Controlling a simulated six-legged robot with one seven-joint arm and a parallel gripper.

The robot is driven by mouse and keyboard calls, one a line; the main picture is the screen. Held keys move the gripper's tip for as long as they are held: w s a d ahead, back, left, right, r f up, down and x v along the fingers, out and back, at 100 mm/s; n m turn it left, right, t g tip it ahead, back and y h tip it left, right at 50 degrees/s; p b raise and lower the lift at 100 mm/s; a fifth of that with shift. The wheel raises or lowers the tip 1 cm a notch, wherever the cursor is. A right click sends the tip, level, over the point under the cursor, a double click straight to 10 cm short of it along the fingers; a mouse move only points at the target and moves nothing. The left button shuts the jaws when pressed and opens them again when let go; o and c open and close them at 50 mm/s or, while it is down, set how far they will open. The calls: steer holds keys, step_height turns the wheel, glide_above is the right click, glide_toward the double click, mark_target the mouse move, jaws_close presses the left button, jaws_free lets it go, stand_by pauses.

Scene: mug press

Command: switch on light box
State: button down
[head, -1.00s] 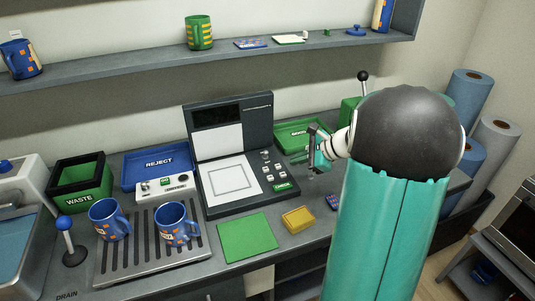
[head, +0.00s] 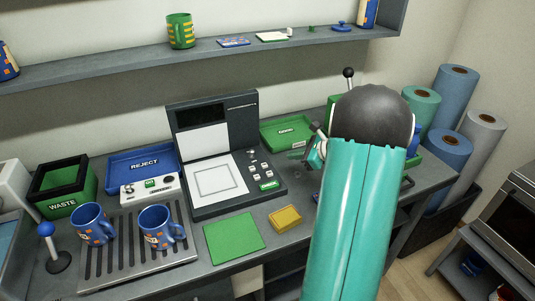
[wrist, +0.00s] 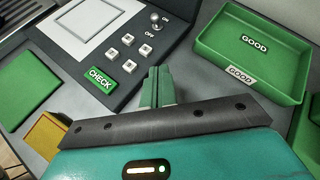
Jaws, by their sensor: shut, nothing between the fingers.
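The light box (head: 222,150) stands open on the bench, with a dark upright back and a white square on its flat base. Its screen is dark. In the wrist view its ON/OFF toggle switch (wrist: 156,20) is at the top, above several white buttons (wrist: 122,52) and a green CHECK label (wrist: 101,79). My gripper (wrist: 158,72) is shut and empty, its green fingertips just right of the panel's edge and apart from the switch. In the head view my gripper (head: 312,155) is right of the light box, partly hidden by my arm.
A green GOOD tray (wrist: 255,50) lies right of my gripper. A yellow block (head: 285,218) and green mat (head: 234,237) lie in front of the light box. Two blue mugs (head: 92,224) stand on the drain rack at left, near the blue REJECT tray (head: 143,165).

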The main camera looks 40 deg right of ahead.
mark_target(266, 162)
steer(key=x, duration=1)
steer(key=shift+w+a+r, duration=0.15)
steer(key=shift+w+a, duration=0.2)
steer(key=shift+w, duration=0.2)
steer(key=shift+w+a+r, duration=0.2)
steer(key=shift+w+a, duration=0.15)
steer(key=shift+w, duration=0.15)
steer(key=shift+w+a+r, duration=0.15)
steer(key=shift+w+a, duration=0.2)
steer(key=shift+w, duration=0.2)
steer(key=shift+w+r+m+g, duration=0.3)
steer(key=shift+w+r+g, duration=0.05)
steer(key=shift+g, duration=0.55)
steer(key=shift+w+d+r+g, duration=0.2)
steer(key=shift+w+g, duration=0.1)
steer(key=shift+g, duration=0.2)
steer(key=shift+w+r, duration=0.15)
steer(key=shift+w, duration=0.15)
steer(key=shift+r, duration=0.1)
